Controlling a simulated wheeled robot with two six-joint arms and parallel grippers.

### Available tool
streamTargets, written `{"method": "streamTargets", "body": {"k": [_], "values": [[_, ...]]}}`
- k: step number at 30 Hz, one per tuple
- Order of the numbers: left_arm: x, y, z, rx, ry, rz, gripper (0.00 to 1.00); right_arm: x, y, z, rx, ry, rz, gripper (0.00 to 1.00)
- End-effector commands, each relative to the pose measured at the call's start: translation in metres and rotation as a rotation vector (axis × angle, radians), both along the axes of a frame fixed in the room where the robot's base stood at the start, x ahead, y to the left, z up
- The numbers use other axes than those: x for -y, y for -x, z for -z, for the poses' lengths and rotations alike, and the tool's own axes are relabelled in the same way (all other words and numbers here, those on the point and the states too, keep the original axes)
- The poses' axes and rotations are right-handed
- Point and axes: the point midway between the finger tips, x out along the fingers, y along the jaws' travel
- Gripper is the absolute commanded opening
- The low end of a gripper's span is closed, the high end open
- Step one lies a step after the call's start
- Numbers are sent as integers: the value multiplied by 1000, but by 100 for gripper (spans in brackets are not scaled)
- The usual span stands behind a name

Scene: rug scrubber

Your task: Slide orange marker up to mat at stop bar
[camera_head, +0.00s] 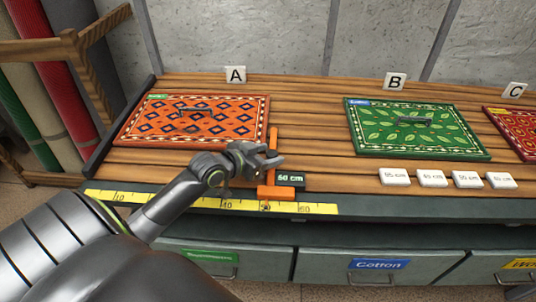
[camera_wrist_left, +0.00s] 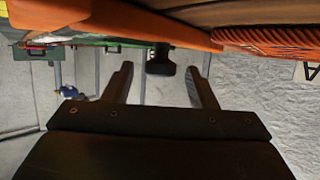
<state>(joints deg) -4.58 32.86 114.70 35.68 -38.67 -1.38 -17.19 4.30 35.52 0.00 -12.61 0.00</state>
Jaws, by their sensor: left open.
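The orange marker (camera_head: 276,192) lies across the front edge of the slatted table at the yellow ruler, near its 50 mark. A thin orange arm of it runs back beside the mat's right edge, with a small gap. The orange mat (camera_head: 237,131) with blue diamonds lies under sign A, and the dark stop bar (camera_head: 117,127) is at its left. My right gripper is not in view.
A yellow ruler (camera_head: 160,200) runs along the front edge. A green "50 cm" tag (camera_head: 291,178) sits beside the marker. A green mat (camera_head: 416,130) lies under sign B, with several white tags in front. Labelled drawers are below. Rolled rugs stand at left.

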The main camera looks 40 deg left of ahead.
Motion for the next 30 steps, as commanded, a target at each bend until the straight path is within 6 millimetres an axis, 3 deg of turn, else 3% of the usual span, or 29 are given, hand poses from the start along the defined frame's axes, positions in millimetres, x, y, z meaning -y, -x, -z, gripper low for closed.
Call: {"method": "streamTargets", "body": {"k": [10, 19, 30], "values": [[1, -4, 2, -1, -1, 0, 52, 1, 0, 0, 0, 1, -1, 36], [1, -4, 2, -1, -1, 0, 14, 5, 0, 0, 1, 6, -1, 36], [-9, 2, 2, -1, -1, 1, 14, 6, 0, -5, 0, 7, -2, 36]]}}
